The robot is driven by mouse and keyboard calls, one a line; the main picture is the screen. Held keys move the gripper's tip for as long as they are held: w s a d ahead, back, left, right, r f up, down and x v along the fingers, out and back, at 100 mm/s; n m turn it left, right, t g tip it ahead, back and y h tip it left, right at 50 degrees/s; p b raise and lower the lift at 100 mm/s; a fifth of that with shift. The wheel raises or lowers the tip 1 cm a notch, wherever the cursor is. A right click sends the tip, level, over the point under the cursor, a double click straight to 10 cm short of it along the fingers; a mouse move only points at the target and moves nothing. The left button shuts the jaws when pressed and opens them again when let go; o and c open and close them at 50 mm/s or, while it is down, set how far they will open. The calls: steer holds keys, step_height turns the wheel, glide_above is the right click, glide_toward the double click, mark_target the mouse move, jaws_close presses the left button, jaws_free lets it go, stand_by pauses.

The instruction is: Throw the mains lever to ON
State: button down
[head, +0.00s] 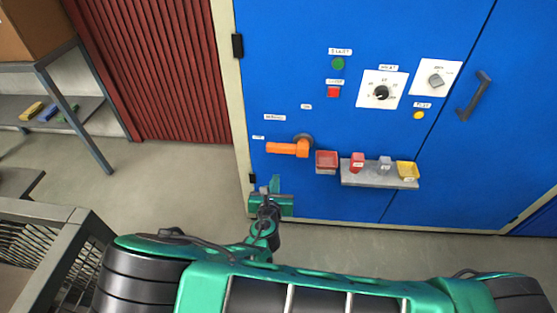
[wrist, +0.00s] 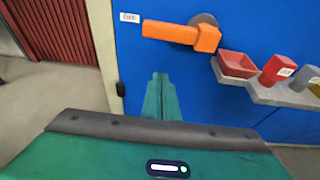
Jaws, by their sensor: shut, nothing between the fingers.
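The orange mains lever (head: 288,148) sits on a dark round hub on the blue cabinet door and points left, about level. It also shows in the wrist view (wrist: 172,32), its end beside a small label that appears to read OFF (wrist: 129,17). A small label (head: 306,106), too small to read surely, is above the hub. My green gripper (head: 274,185) is below the lever in the head view, apart from it. In the wrist view its fingers (wrist: 160,78) are together and empty, under the lever with blue door between.
Right of the lever, a red tray (head: 326,158) and a grey shelf (head: 365,179) with red, grey and yellow pieces jut out. Above are a green button (head: 338,64), a red button (head: 333,92) and dials. A grey mesh cart (head: 55,235) stands at left.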

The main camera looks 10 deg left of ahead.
mark_target(288, 149)
steer(key=x, duration=1)
steer(key=shift+r, duration=2)
steer(key=shift+s+a+r, duration=0.1)
